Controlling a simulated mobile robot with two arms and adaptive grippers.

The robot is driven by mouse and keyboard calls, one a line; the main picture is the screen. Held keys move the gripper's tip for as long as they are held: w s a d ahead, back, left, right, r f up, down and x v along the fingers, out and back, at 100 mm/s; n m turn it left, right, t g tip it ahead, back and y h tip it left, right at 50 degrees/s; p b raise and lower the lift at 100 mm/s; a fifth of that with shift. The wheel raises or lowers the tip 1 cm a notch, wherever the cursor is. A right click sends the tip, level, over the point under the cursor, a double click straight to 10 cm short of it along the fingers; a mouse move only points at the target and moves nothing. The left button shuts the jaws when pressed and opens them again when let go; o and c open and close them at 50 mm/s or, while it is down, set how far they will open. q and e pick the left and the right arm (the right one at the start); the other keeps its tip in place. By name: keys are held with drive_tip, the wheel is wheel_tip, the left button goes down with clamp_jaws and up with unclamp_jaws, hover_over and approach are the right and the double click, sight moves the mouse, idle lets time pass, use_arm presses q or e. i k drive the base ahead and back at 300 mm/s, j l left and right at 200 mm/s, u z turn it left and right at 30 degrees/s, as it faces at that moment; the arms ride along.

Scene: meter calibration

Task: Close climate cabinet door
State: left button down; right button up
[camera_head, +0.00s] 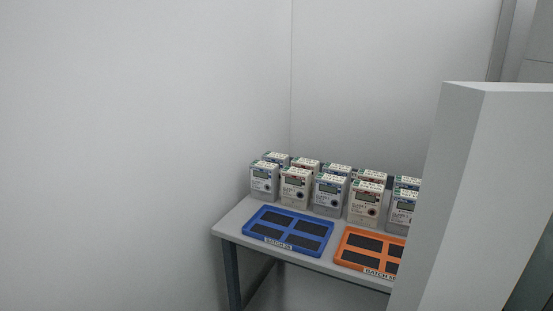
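A tall light-grey block with a flat top (480,190) stands close at the right edge and runs out of the picture. It may be the climate cabinet or its door; I cannot tell which. No hinge, handle or door gap is clear on it. A dark patch shows at its lower right corner. Neither of my grippers is in view.
A grey table (232,222) stands in the corner, its right part hidden behind the block. On it are several electricity meters (328,192), an empty blue tray (288,232) and an orange tray (368,250). A bare grey wall (120,150) fills the left.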

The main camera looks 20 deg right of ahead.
sight(484, 205)
drive_tip(key=i+z, duration=0.1)
drive_tip(key=z, duration=0.35)
drive_tip(key=i+j+z, duration=0.1)
drive_tip(key=z, duration=0.4)
drive_tip(key=i+j+z, duration=0.1)
drive_tip(key=z, duration=0.35)
drive_tip(key=i+j+z, duration=0.1)
drive_tip(key=z, duration=0.35)
drive_tip(key=i+j+z, duration=0.15)
drive_tip(key=z, duration=0.3)
drive_tip(key=i+j+z, duration=0.15)
drive_tip(key=j+z, duration=0.15)
drive_tip(key=z, duration=0.15)
drive_tip(key=i+j+z, duration=0.1)
drive_tip(key=j+z, duration=0.15)
drive_tip(key=z, duration=0.2)
drive_tip(key=j+z, duration=0.3)
drive_tip(key=z, duration=0.15)
drive_tip(key=i+j+z, duration=0.1)
drive_tip(key=j+z, duration=0.25)
drive_tip(key=j, duration=0.3)
